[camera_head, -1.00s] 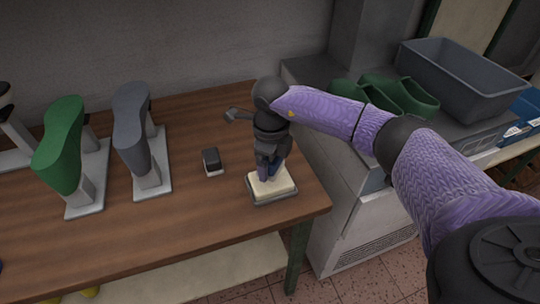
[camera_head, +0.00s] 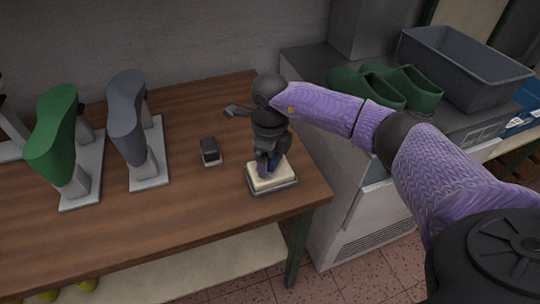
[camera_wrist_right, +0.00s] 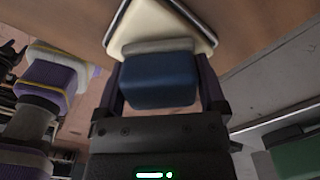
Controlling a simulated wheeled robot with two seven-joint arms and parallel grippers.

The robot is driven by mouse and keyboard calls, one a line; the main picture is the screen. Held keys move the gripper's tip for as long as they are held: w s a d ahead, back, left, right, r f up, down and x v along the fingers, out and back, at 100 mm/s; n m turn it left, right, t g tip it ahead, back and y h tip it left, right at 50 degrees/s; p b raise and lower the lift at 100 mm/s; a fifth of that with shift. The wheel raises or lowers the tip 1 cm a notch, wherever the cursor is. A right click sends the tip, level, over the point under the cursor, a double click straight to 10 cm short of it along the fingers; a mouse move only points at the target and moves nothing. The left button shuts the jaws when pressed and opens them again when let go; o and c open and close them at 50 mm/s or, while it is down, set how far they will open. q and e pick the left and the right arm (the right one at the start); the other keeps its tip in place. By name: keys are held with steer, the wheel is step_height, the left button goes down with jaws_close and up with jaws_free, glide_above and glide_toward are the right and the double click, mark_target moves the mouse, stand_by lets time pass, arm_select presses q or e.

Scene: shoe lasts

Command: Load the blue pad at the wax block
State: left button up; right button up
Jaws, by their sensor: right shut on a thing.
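The cream wax block (camera_head: 259,183) lies in a shallow grey tray (camera_head: 272,190) at the right front of the wooden table. My right gripper (camera_head: 268,172) points down over the block. In the right wrist view it is shut on the blue pad (camera_wrist_right: 158,80), with a finger on each side. The pad's pale grey far side lies against or just over the wax block (camera_wrist_right: 150,22); I cannot tell if they touch. In the head view the gripper mostly hides the pad.
A small dark block on a light base (camera_head: 209,151) stands left of the tray. A green last (camera_head: 52,140) and a grey last (camera_head: 126,110) stand on stands further left. Green clogs (camera_head: 400,85) and a grey bin (camera_head: 465,72) are on the cabinet at right.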

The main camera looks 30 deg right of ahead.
steer(key=shift+f, duration=0.25)
steer(key=shift+f+b, duration=0.2)
steer(key=shift+b, duration=0.1)
stand_by(0.7)
